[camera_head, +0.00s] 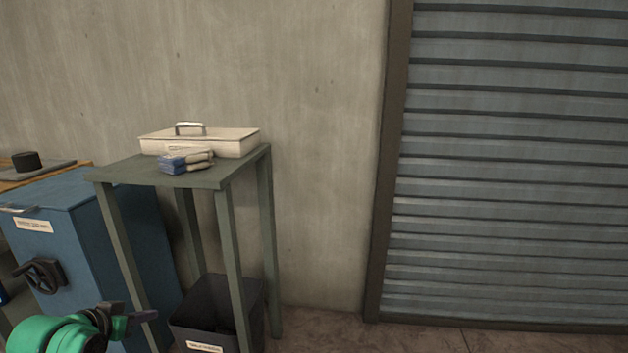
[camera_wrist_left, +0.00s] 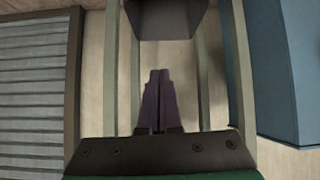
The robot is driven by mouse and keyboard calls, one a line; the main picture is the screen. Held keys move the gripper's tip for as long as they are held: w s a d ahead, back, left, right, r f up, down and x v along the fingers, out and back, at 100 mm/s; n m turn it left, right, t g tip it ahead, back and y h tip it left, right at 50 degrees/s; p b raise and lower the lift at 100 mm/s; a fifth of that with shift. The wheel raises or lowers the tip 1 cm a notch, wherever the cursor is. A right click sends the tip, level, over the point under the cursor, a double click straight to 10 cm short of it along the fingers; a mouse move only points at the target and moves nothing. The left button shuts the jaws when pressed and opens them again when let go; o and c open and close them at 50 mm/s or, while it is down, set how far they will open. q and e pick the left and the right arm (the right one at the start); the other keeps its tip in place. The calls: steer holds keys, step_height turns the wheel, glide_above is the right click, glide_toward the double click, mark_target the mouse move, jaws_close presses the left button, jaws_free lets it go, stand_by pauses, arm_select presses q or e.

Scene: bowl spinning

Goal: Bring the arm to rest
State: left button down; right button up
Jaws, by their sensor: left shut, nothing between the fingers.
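My left arm, green with a dark gripper (camera_head: 140,316), comes in at the lower left of the head view, in front of the tall grey-green side table (camera_head: 228,180) and its legs. In the left wrist view the two dark fingers of my left gripper (camera_wrist_left: 159,76) lie together, shut with nothing between them. Table legs and a dark bin show beyond them. My right gripper is in neither view.
A cream case (camera_head: 225,144) and blue-grey gloves (camera_head: 187,162) lie on the side table. A dark bin (camera_head: 195,325) stands under it. A blue cabinet (camera_head: 75,225) with a handwheel is at left. A shutter (camera_head: 510,160) fills the right; floor before it is clear.

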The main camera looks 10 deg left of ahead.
arm_select(q)
steer(key=s+d+f+m+g, duration=0.1)
steer(key=s+d+f+g, duration=0.25)
steer(key=d+f, duration=0.4)
steer(key=s+d+f+g, duration=0.2)
steer(key=s+d+f, duration=0.25)
steer(key=f, duration=0.65)
steer(key=s+d+f+m+g+h, duration=0.1)
steer(key=s+d+f+m+g, duration=0.15)
steer(key=s+d+f, duration=0.8)
steer(key=s+a+r+p, duration=0.1)
steer(key=s+a+p, duration=0.1)
steer(key=s+p, duration=0.6)
steer(key=s+a+r+g+p, duration=0.1)
steer(key=s+p, duration=0.7)
steer(key=p, duration=1)
steer(key=shift+s+a+r+y, duration=0.35)
steer(key=shift+a+r, duration=0.2)
steer(key=shift+a, duration=0.25)
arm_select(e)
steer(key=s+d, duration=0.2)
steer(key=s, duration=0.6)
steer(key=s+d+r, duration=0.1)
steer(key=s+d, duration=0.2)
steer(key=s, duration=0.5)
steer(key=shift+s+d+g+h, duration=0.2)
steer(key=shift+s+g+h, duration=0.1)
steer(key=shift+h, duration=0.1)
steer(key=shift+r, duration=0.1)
